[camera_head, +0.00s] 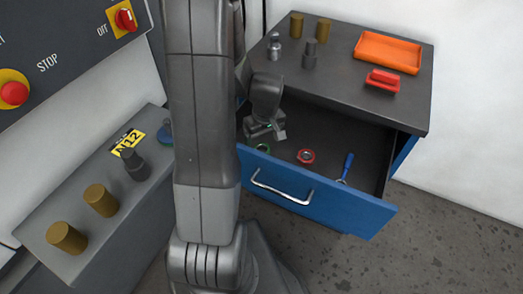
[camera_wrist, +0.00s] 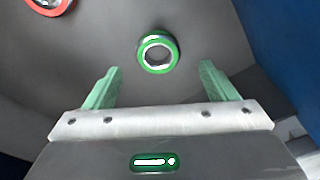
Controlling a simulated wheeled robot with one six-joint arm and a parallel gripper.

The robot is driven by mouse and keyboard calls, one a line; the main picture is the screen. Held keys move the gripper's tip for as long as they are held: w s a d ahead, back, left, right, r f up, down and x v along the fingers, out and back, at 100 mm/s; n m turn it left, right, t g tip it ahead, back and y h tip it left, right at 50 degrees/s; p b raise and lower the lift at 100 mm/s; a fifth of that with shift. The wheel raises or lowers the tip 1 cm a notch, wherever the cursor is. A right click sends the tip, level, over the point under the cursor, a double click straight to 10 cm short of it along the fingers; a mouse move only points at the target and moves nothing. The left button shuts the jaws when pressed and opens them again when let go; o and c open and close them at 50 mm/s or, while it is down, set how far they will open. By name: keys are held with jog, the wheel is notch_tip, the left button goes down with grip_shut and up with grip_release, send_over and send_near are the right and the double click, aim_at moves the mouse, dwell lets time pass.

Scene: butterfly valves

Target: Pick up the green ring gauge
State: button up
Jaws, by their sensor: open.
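The green ring gauge (camera_head: 263,148) lies in the open blue drawer, near its front left, partly close to the drawer's front wall. In the wrist view the green ring gauge (camera_wrist: 158,53) lies flat on the dark drawer floor, just beyond the fingertips and centred between them. My gripper (camera_head: 266,130) is over the left part of the drawer. In the wrist view my gripper (camera_wrist: 160,85) has its two green fingers wide apart with nothing between them. It is apart from the ring.
A red ring gauge (camera_head: 306,156) and a blue-handled tool (camera_head: 346,168) lie to the right in the drawer (camera_head: 320,203). The red ring also shows in the wrist view (camera_wrist: 48,4). An orange tray (camera_head: 388,52), a red block (camera_head: 382,80) and several cylinders stand on the cabinet top.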

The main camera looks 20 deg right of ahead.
aim_at(262, 146)
jog(key=shift+w+d+f, duration=0.1)
jog(key=shift+w+f, duration=0.1)
jog(key=shift+f, duration=1.05)
jog(key=shift+w+f, duration=0.15)
jog(key=shift+f, duration=1.1)
jog(key=shift+c, duration=0.2)
